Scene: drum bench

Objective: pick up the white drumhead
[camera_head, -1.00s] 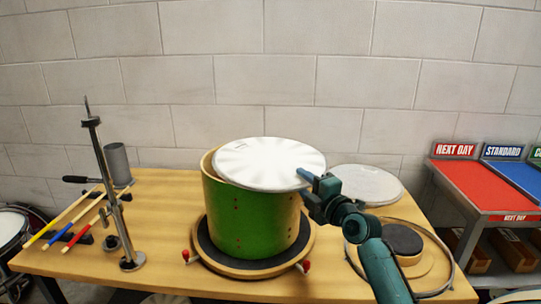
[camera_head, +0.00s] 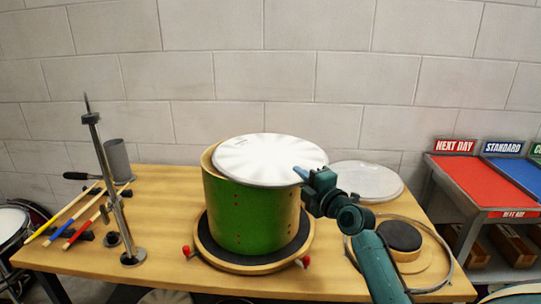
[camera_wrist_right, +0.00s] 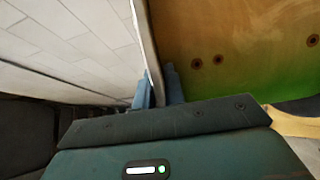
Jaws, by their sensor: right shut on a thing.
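The white drumhead (camera_head: 268,158) is over the top of the green drum shell (camera_head: 243,218), offset to the right so the shell's left rim shows. My right gripper (camera_head: 301,174) is shut on the drumhead's right front edge. In the right wrist view the gripper (camera_wrist_right: 160,88) has its blue fingers on either side of the drumhead's thin edge (camera_wrist_right: 147,42), close beside the shell wall (camera_wrist_right: 225,50). I cannot tell whether the drumhead touches the shell's rim. My left gripper is not in view.
The shell stands on a round dark-topped turntable (camera_head: 215,258) with red knobs. A clear drumhead (camera_head: 368,180) lies behind my right arm. A hoop (camera_head: 447,272) surrounds a dark round pad (camera_head: 400,236). A metal stand (camera_head: 115,200) and several coloured sticks (camera_head: 75,222) are at left.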

